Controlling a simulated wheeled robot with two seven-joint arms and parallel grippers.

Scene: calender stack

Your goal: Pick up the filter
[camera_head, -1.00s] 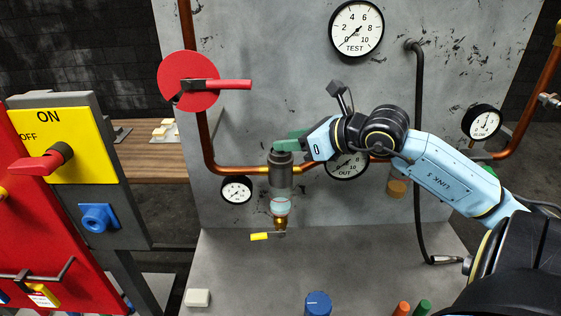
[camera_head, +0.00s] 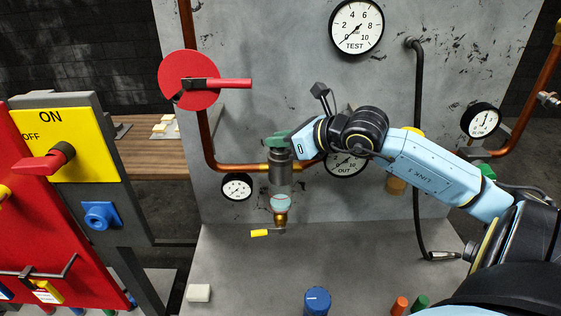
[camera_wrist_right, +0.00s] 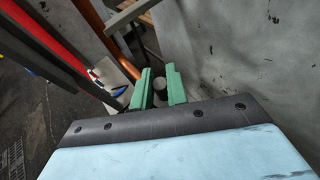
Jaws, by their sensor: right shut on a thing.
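The filter (camera_head: 282,183) is a grey cylinder with a clear bowl below it, upright under the copper pipe in front of the grey panel. A brass valve with a yellow handle (camera_head: 259,233) sits beneath its bowl. My right gripper (camera_head: 282,140) is at the top of the filter, its green fingers shut on it. In the right wrist view, the green fingers (camera_wrist_right: 160,85) stand on either side of the filter's dark round top (camera_wrist_right: 160,83). The lower part of the filter is hidden there. My left gripper is not in view.
A copper pipe (camera_head: 235,168) runs beside the filter, with a small gauge (camera_head: 237,187) to its left and the OUT gauge (camera_head: 346,164) to its right. A red disc valve (camera_head: 187,80) is above left. A blue knob (camera_head: 317,302) stands on the grey bench (camera_head: 350,255).

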